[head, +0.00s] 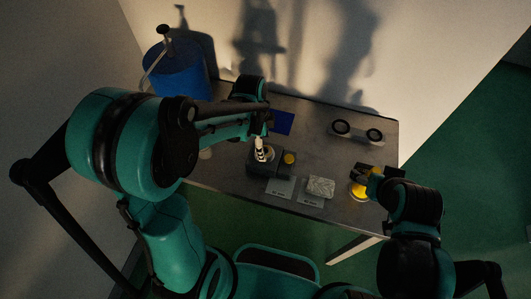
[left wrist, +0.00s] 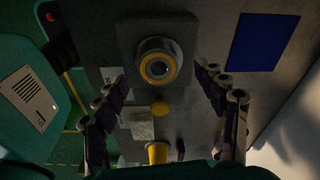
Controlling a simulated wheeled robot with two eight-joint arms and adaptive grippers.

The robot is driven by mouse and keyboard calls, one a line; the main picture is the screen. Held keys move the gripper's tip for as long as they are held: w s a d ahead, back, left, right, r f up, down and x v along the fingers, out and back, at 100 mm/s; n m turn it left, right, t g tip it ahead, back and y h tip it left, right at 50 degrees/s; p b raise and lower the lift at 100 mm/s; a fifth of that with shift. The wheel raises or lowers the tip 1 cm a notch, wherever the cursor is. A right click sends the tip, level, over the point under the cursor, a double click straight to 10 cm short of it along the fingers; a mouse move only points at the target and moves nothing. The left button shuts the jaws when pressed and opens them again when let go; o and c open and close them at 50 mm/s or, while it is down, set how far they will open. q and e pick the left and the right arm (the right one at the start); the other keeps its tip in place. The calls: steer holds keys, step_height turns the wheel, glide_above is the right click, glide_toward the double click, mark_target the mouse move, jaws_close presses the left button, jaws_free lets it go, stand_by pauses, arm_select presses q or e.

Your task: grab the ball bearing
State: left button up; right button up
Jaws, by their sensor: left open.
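A ring-shaped part that looks like the ball bearing (left wrist: 157,64), grey outside with a yellow band inside, sits on a dark square block (left wrist: 183,25) in the left wrist view. In the head view the block (head: 263,168) stands near the middle of the bench, with the ring partly hidden by my left gripper. My left gripper (head: 260,150) is open above the block. In the left wrist view its fingers (left wrist: 157,80) stand apart on either side of the ring, with nothing held. My right gripper (head: 369,175) is by a yellow object at the bench's right end; its jaws are unclear.
A yellow round piece (head: 289,157) is right beside the block. A grey textured box (head: 320,187) and flat labels (head: 279,188) lie near the front edge. A blue sheet (head: 281,122) lies behind. A fixture with two dark rounds (head: 357,133) stands back right. A blue bin (head: 178,72) is back left.

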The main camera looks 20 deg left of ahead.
arm_select(q)
step_height(320, 180, down, 3)
steer(key=shift+d+r+b, duration=0.1)
steer(key=shift+d+b, duration=0.05)
steer(key=shift+b, duration=0.15)
steer(key=c, duration=1.5)
steer(key=shift+r, duration=0.15)
